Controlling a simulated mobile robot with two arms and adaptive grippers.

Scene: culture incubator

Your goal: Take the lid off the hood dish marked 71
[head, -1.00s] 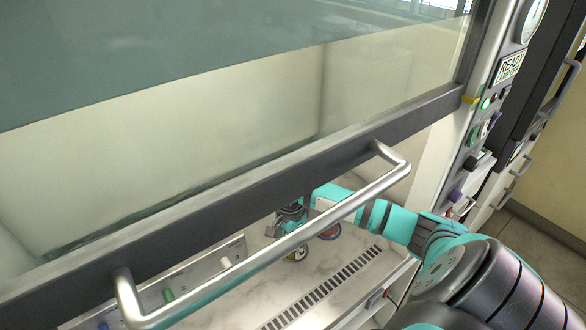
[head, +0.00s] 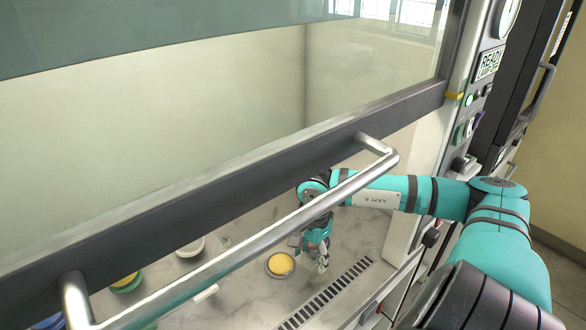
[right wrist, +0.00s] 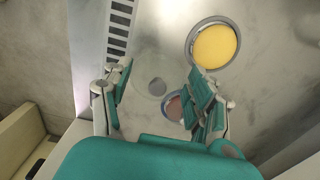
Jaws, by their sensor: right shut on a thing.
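My right gripper (head: 318,258) is inside the hood, under the raised sash. In the right wrist view my gripper (right wrist: 158,98) is shut on a clear round lid (right wrist: 150,70), which spans the gap between its fingers. A small dark round patch shows in its middle. A dish with yellow content (right wrist: 215,46) stands beside the gripper; it also shows in the head view (head: 280,264), just left of the fingers. A reddish dish (right wrist: 173,108) is partly hidden behind a finger. No number can be read on either dish. My left gripper is not in view.
The sash handle (head: 240,250) and dark sash edge (head: 215,175) cross in front of the work surface. A slotted vent (head: 325,292) runs along the front. A white dish (head: 190,247) and a green-rimmed yellow container (head: 125,283) stand to the left.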

